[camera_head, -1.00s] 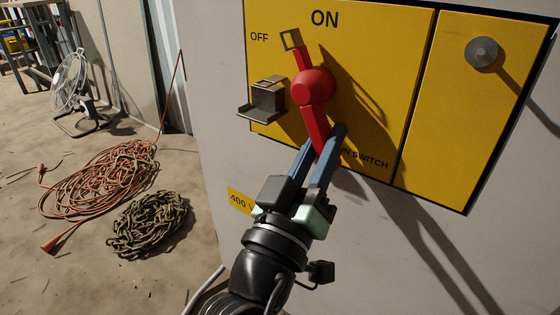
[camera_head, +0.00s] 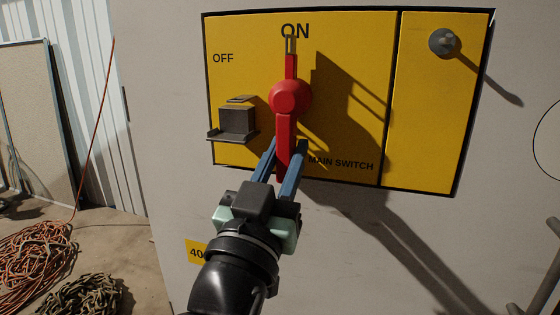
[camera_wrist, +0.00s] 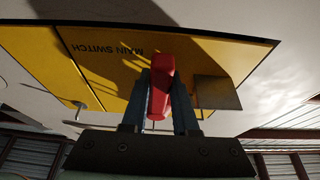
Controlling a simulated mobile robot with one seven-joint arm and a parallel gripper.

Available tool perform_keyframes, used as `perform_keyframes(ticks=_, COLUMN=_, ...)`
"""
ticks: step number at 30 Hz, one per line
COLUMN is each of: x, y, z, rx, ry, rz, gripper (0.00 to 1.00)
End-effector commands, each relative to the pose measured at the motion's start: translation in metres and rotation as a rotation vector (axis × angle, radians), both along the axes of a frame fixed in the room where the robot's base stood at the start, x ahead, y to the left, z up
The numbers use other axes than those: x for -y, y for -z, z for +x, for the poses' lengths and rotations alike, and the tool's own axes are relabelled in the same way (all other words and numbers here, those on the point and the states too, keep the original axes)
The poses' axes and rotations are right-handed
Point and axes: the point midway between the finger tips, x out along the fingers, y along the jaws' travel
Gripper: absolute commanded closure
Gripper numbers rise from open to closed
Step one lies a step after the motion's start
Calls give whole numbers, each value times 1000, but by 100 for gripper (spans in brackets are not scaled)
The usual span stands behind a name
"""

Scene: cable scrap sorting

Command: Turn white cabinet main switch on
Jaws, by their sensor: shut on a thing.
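The red main switch handle (camera_head: 289,98) is on a yellow panel (camera_head: 350,60) of the white cabinet (camera_head: 170,120). Its pointer end stands nearly upright, with its tip at the ON label (camera_head: 295,31); the OFF label (camera_head: 223,58) is up and left. My gripper (camera_head: 284,165) is shut on the lower end of the handle, one blue finger on each side. In the wrist view the red handle (camera_wrist: 161,88) sits between both fingers, and the panel lettering appears upside down.
A dark metal bracket (camera_head: 236,124) juts out left of the handle. A grey knob (camera_head: 442,41) is on the right panel. Orange cable (camera_head: 35,262) and a dark coiled heap (camera_head: 85,295) lie on the floor at left.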

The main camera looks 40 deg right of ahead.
Motion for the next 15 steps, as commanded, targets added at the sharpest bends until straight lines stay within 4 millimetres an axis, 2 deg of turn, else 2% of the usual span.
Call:
perform_keyframes(ticks=8, x=-1, y=0, z=1, rx=4, ry=-7, rz=5, gripper=100)
perform_keyframes(ticks=9, x=-1, y=0, z=1, rx=4, ry=-7, rz=4, gripper=67)
perform_keyframes(ticks=13, x=-1, y=0, z=1, rx=3, ry=-5, rz=3, gripper=44)
perform_keyframes(ticks=15, x=-1, y=0, z=1, rx=2, ry=-5, rz=3, gripper=43)
